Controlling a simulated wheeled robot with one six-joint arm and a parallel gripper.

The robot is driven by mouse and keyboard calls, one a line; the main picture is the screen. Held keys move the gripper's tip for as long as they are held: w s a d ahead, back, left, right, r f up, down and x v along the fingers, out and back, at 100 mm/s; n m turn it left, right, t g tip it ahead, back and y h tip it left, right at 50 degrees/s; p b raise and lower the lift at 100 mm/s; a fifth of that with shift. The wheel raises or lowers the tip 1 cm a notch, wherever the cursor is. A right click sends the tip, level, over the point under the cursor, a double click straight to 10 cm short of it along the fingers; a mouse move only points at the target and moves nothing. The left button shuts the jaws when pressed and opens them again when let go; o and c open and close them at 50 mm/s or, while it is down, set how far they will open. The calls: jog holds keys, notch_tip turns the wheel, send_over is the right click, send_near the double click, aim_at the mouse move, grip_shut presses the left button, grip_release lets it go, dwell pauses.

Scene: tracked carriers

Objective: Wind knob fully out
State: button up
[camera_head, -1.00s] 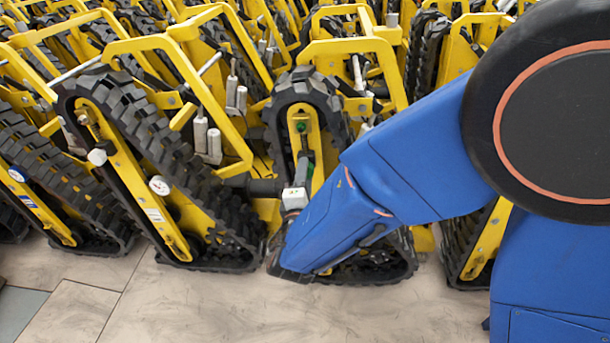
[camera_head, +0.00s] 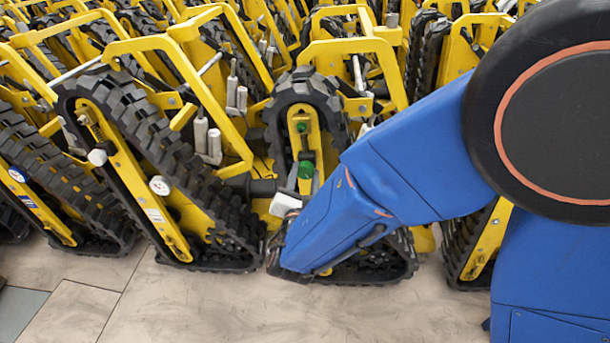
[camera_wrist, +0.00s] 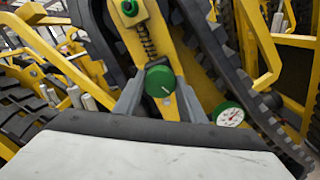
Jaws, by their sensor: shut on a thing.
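The round green knob (camera_wrist: 160,81) sits on the yellow side plate (camera_wrist: 172,50) of a tracked carrier, below a coil spring (camera_wrist: 148,40). A white line shows on its face. My gripper (camera_wrist: 161,84) is shut on it, with one grey finger at each side. In the head view the knob (camera_head: 306,169) shows between the fingers, low on the carrier's yellow plate (camera_head: 303,125). A smaller green nut (camera_wrist: 130,10) sits at the spring's upper end. My wrist hides the lower part of the plate.
A green-rimmed gauge (camera_wrist: 229,115) is close to the right finger. The black rubber track (camera_wrist: 215,50) runs along the right side. Another carrier (camera_head: 150,160) stands close on the left, with more behind. Bare floor (camera_head: 200,305) lies in front.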

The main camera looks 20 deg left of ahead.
jog(key=n, duration=0.5)
jog(key=shift+f+n, duration=0.1)
jog(key=shift+n, duration=0.2)
jog(key=n, duration=0.5)
jog(key=shift+n, duration=0.3)
jog(key=o, duration=1)
jog(key=shift+o, duration=0.2)
jog(key=v, duration=1.7)
jog(key=shift+s, duration=0.25)
